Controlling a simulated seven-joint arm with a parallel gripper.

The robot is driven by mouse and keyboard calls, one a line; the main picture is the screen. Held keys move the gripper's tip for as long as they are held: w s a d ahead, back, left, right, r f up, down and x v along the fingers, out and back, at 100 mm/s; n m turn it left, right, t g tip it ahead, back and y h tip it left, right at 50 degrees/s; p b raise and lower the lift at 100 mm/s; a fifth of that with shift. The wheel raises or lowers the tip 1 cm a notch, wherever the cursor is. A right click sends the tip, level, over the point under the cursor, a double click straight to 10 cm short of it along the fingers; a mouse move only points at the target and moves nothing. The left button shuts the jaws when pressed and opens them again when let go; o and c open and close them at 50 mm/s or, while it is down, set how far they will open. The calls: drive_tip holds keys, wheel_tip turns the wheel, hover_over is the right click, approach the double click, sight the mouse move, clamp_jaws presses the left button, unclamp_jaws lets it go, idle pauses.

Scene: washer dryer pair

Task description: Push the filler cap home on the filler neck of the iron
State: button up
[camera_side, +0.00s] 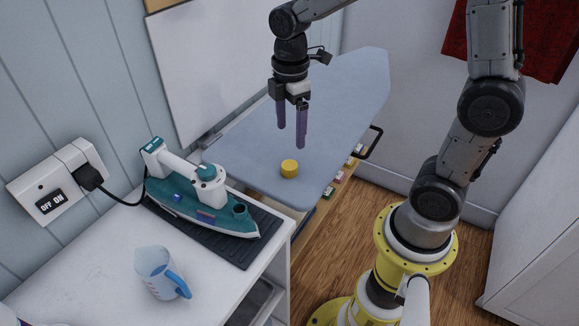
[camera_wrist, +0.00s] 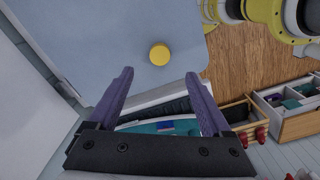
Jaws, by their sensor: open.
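The yellow filler cap (camera_side: 289,169) sits on the near end of the blue-grey ironing board (camera_side: 340,95). It also shows in the wrist view (camera_wrist: 159,54), just beyond my fingertips and not between them. My gripper (camera_side: 291,138) hangs above the board with its two purple fingers apart and empty, above the cap. The teal and white iron (camera_side: 190,196) lies on a dark ribbed mat (camera_side: 241,250) on the white counter. A dark round opening, apparently the filler neck (camera_side: 240,209), stands near its tip. In the wrist view, part of the iron (camera_wrist: 150,127) shows between my fingers.
A measuring jug (camera_side: 157,270) with a blue handle stands on the counter in front of the iron. A cord runs from the iron to a wall socket (camera_side: 60,182). Small coloured items (camera_side: 340,176) lie beside the board's edge. The board around the cap is clear.

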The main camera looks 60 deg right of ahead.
sight(289, 165)
wheel_tip(289, 165, down, 10)
drive_tip(key=shift+a+r, duration=0.15)
drive_tip(key=shift+r, duration=0.05)
idle(0.3)
drive_tip(key=shift+c, duration=0.2)
clamp_jaws()
drive_tip(key=shift+r, duration=0.1)
